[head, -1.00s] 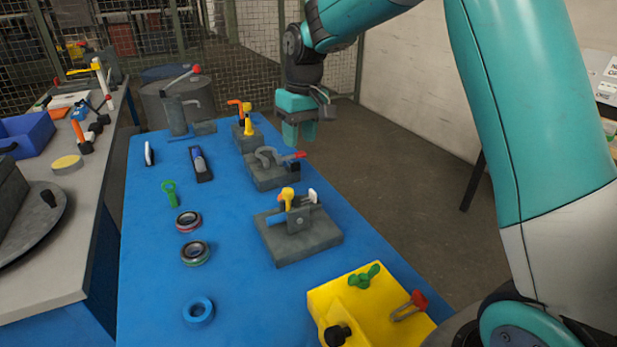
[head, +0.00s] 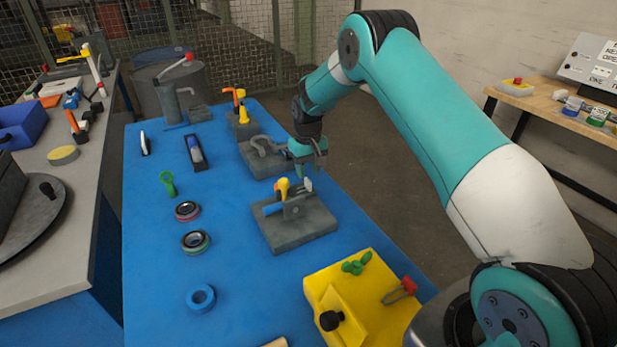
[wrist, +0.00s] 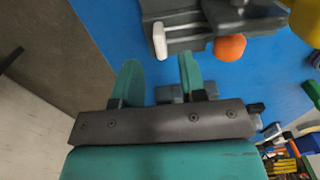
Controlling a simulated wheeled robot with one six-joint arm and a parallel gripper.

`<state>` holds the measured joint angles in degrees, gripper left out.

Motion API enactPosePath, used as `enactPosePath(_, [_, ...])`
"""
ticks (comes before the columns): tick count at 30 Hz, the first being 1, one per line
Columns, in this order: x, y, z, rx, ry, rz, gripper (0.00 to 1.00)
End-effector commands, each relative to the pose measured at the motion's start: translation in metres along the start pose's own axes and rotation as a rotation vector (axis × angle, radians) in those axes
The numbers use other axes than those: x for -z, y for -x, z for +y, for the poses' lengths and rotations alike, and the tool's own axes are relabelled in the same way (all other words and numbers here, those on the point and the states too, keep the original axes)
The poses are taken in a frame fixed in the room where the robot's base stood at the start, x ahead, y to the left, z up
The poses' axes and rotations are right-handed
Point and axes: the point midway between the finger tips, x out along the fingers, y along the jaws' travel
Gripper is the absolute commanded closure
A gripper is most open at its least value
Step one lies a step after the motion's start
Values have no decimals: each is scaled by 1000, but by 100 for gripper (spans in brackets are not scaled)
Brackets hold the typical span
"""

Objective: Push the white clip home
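The white clip (head: 308,184) is a small upright tab at the right side of a grey fixture block (head: 295,232) on the blue table. In the wrist view the white clip (wrist: 159,41) shows as a pale bar against grey metal, just beyond the fingertips. My gripper (head: 309,168) is above and behind the fixture, near the clip. In the wrist view my gripper (wrist: 160,72) has its two teal fingers apart with nothing between them. I see no contact with the clip. How deep the clip sits is not clear.
A yellow-orange handle (head: 283,187) stands beside the clip. A grey clamp fixture (head: 262,157) is close behind, near my gripper. A yellow box (head: 365,300) with a red-topped lever is in front. The table's right edge is close.

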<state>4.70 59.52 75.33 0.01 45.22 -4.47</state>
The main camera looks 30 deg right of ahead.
Motion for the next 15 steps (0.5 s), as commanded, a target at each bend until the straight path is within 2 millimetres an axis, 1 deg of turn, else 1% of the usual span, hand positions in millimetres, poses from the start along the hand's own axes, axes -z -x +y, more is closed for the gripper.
enactPosePath(3, [0,-21,0,0,0,-2,62])
enactPosePath(6, [0,-35,0,0,1,-2,62])
enactPosePath(10, [0,-46,0,0,1,1,62])
enactPosePath(15, [1,-50,0,0,1,2,62])
